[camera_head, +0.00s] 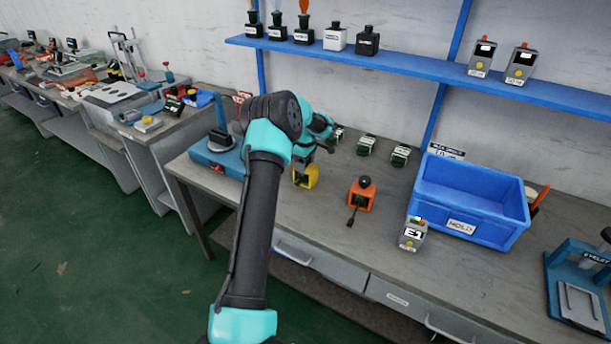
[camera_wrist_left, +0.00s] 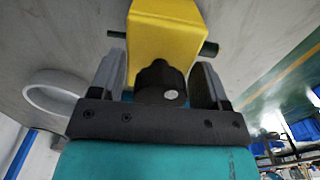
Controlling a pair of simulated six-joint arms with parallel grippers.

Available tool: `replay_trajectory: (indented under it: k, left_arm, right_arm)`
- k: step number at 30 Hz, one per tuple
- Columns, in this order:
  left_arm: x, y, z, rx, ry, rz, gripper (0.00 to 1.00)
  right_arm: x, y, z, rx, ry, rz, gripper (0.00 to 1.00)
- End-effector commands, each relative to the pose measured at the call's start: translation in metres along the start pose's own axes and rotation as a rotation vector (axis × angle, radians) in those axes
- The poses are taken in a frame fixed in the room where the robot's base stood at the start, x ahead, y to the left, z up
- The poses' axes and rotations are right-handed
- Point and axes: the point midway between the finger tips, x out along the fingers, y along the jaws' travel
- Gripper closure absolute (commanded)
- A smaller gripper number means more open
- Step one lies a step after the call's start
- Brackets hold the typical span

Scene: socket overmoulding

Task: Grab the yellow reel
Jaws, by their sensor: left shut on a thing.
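The yellow reel (camera_head: 312,178) is at the bench, partly hidden behind my left arm in the head view. In the left wrist view the yellow reel (camera_wrist_left: 165,32) is a yellow block with a black knob and a dark rod sticking out at its sides. My left gripper (camera_head: 304,164) is at the top of the reel. In the wrist view its two fingers stand on either side of the black knob, and the gripper (camera_wrist_left: 160,80) is shut on the reel. I cannot tell whether the reel touches the bench top. My right gripper is not in view.
An orange block with a black knob (camera_head: 362,195) stands to the right of the reel. A small grey box (camera_head: 411,240) and a blue bin (camera_head: 470,190) stand further right. Small dark-and-white items (camera_head: 366,146) sit behind. A blue device (camera_head: 216,158) is at the left.

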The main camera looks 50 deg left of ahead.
Motion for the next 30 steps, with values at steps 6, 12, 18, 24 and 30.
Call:
replay_trajectory:
  k: [6, 12, 18, 24, 30]
  left_arm:
    - [-0.001, 0.000, 0.000, 0.000, 0.000, 0.001, 0.78]
    - [-0.006, 0.000, 0.000, 0.000, 0.001, 0.002, 0.78]
    - [-0.025, 0.001, 0.000, -0.001, 0.000, 0.003, 0.78]
    - [-0.037, -0.008, 0.005, 0.002, 0.000, -0.001, 0.78]
    - [-0.040, -0.029, 0.017, 0.002, 0.000, -0.001, 0.78]
  right_arm:
    - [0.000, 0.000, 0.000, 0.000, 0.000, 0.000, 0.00]
    - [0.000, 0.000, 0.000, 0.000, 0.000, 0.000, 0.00]
    - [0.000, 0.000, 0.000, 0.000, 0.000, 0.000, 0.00]
    - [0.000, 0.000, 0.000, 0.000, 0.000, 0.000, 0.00]
    - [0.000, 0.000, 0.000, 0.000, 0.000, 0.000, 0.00]
